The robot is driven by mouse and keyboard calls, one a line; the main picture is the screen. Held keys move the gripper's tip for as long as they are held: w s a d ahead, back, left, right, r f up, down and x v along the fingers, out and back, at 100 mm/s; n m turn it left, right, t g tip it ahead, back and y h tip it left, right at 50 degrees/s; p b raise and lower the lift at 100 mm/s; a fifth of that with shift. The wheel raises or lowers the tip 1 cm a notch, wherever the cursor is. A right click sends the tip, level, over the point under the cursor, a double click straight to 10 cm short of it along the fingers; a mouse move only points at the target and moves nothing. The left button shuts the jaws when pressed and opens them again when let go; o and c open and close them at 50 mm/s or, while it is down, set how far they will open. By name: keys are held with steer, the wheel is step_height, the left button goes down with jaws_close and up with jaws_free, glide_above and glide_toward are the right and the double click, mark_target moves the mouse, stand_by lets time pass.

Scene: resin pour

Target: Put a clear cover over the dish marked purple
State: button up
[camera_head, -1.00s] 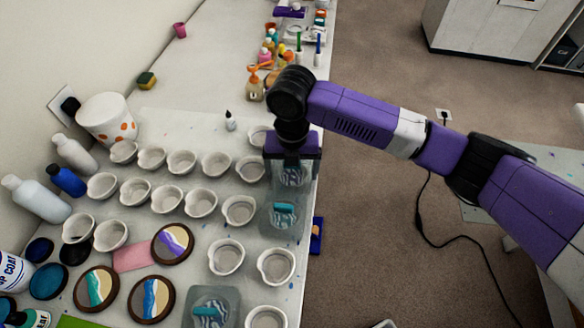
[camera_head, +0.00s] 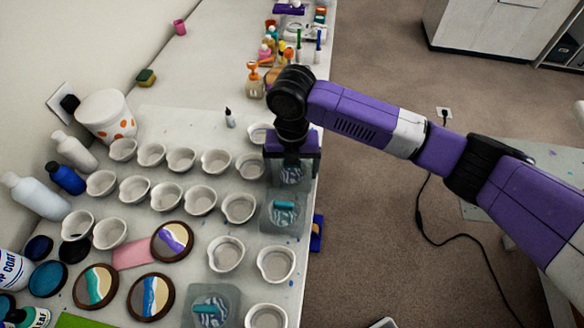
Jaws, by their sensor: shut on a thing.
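A dark-rimmed round dish with a purple, white and tan pattern (camera_head: 172,241) lies on the table left of centre. It appears uncovered. My gripper (camera_head: 291,164) points down near the table's right edge, up and right of that dish. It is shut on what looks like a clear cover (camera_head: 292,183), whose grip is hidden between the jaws.
Several white cups (camera_head: 168,198) stand in rows between my gripper and the purple dish. Two more dark-rimmed dishes, one teal (camera_head: 96,287) and one blue (camera_head: 151,297), lie nearby beside a pink card (camera_head: 133,254). Bottles (camera_head: 38,196) line the left.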

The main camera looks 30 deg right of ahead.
steer(key=o, duration=1.1)
steer(key=shift+o, duration=0.2)
step_height(320, 180, up, 8)
steer(key=p, duration=0.6)
steer(key=shift+f, duration=0.1)
